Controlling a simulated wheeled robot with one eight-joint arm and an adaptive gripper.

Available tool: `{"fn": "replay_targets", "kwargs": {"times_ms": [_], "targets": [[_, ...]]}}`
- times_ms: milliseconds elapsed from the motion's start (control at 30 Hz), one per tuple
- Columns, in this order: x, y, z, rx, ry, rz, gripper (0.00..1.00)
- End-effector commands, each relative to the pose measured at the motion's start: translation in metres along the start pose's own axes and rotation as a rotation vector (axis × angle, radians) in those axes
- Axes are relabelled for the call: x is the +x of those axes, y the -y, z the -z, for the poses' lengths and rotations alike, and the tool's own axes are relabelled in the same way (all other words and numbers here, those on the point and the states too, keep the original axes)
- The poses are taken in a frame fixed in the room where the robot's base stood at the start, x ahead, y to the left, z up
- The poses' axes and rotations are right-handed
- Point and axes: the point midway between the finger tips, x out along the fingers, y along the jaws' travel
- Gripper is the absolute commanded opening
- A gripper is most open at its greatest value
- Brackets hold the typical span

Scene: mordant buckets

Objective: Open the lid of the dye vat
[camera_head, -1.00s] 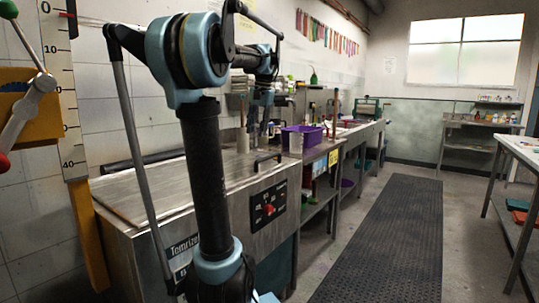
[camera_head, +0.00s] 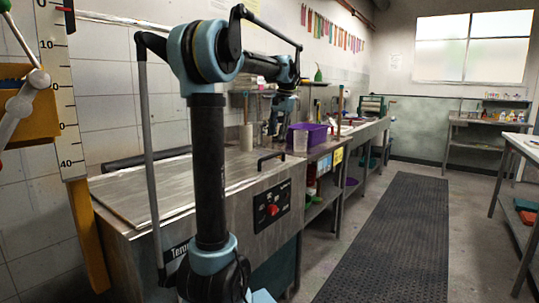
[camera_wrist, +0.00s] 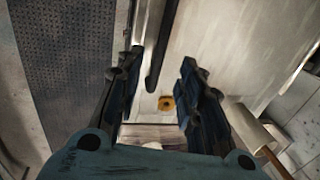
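The dye vat (camera_head: 225,229) is a grey metal box with a control panel on its front, standing along the left wall. Its flat lid (camera_head: 160,189) lies shut on top, with a dark bar handle (camera_head: 271,159) near its right end. My gripper (camera_head: 272,136) hangs above the vat's right end, a little above the handle. In the wrist view my gripper (camera_wrist: 161,66) has its two dark fingers apart with nothing held. The black handle bar (camera_wrist: 162,45) shows beyond and between the fingertips, over the pale lid (camera_wrist: 235,40). I see no contact.
A large yellow-edged ruler board (camera_head: 62,100) is at the left wall. The dark floor mat (camera_head: 385,240) to the right is clear.

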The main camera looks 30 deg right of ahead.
Motion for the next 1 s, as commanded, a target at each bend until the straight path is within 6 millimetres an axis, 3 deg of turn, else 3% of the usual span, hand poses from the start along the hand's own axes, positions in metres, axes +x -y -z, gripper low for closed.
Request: {"fn": "replay_targets", "kwargs": {"times_ms": [300, 500, 700, 1000], "targets": [[0.057, 0.000, 0.000, -0.003, 0.000, 0.000, 0.35], [0.082, 0.000, 0.000, -0.002, 0.000, 0.000, 0.35], [0.094, 0.000, -0.001, -0.001, 0.000, 0.000, 0.35], [0.095, 0.001, -0.001, -0.002, 0.000, 0.000, 0.32]]}}
